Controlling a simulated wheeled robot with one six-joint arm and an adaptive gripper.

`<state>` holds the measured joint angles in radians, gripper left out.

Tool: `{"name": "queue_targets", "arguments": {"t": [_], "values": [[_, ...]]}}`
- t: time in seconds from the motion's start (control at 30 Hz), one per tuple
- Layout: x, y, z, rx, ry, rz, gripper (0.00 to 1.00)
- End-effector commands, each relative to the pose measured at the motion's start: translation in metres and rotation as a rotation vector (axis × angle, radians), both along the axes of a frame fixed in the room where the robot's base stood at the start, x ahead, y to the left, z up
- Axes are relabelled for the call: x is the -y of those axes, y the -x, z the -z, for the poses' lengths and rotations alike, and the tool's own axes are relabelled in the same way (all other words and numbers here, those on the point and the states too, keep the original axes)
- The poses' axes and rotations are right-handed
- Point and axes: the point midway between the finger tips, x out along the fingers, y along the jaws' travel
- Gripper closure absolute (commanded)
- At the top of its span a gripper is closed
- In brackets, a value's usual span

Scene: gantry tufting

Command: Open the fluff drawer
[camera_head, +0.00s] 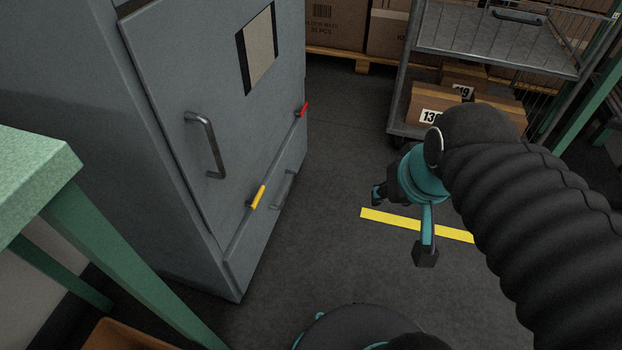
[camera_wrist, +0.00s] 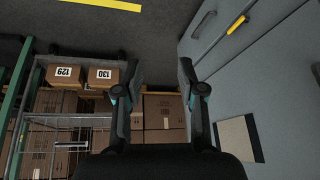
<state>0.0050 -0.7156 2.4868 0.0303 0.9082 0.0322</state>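The grey cabinet (camera_head: 70,60) stands at the left in the head view. Its low front panel, which looks like the drawer (camera_head: 248,254), appears closed. The drawer carries a grey bar handle (camera_head: 284,188). A yellow lever (camera_head: 257,197) and a red lever (camera_head: 302,110) sit along its upper edge. In the wrist view the bar handle (camera_wrist: 204,24) and yellow lever (camera_wrist: 237,24) show at the upper right. My gripper (camera_head: 401,224) is open and empty, apart from the cabinet and to the right of the handle. Its spread fingers also show in the wrist view (camera_wrist: 162,62).
A door handle (camera_head: 208,146) is on the panel above the drawer. A green table (camera_head: 30,170) is at the left. A wire cart (camera_head: 480,45) with boxes stands behind my gripper. Bare floor (camera_head: 335,150) lies between the cabinet and my gripper, with a yellow strip (camera_head: 385,219).

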Motion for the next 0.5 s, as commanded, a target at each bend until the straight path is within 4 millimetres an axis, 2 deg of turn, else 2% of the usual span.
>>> {"name": "queue_targets", "arguments": {"t": [0.17,0.5], "values": [[-0.015,-0.022,0.017,-0.135,-0.161,0.154,0.61],[-0.050,-0.083,0.061,-0.492,-0.533,0.633,0.61]]}}
